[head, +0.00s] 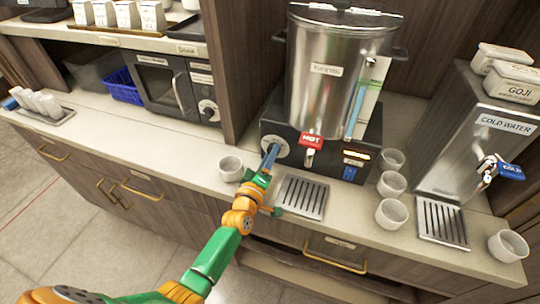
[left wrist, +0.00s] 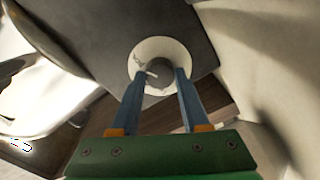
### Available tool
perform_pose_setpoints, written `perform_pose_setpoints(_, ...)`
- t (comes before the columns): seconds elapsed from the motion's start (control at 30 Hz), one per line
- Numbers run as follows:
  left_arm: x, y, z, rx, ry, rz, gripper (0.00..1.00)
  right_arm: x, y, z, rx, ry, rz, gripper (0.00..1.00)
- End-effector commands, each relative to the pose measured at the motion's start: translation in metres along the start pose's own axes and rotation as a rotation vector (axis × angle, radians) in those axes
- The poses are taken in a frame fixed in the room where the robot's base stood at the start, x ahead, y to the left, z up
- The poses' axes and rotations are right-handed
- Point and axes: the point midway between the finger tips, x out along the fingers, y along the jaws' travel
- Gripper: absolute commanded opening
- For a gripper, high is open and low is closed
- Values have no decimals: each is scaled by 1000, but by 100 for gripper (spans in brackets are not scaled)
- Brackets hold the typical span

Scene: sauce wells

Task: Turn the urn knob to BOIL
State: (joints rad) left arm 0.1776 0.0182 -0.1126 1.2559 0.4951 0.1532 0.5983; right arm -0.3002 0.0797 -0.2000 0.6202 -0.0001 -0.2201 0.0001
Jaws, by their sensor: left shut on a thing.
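The steel urn (head: 325,75) stands on a dark base (head: 330,160) on the counter. Its knob dial (head: 283,146) is a pale round plate on the left of the base front. The dial also shows in the left wrist view (left wrist: 158,45), with the grey knob (left wrist: 159,72) at its middle. My left gripper (head: 273,150) reaches the dial from the front, its blue fingers on either side of the knob and shut on it. The dial's markings are too small to read, and the fingers hide part of it in the head view. My right gripper is out of view.
A red HOT tap (head: 311,138) is right of the dial, above a drip tray (head: 301,197). A white cup (head: 231,168) stands close left of my gripper. Several cups stand right of the urn, near the cold water dispenser (head: 475,140). A microwave (head: 165,85) is at left.

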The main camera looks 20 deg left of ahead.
Motion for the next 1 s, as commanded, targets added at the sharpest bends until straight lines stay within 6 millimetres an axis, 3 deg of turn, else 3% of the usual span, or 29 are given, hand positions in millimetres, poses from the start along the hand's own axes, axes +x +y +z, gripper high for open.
perform_pose_setpoints(0.5, 1, 3, -3, 21, 9, 9, 0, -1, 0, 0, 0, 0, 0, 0)
perform_pose_setpoints(0.53, 1, 4, -3, 21, 9, 9, 48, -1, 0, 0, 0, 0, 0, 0)
perform_pose_setpoints(0.63, 1, 3, -3, 20, 8, 7, 75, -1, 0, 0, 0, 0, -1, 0)
perform_pose_setpoints(1.0, -7, 1, -1, 18, 3, 3, 76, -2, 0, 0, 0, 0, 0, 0)
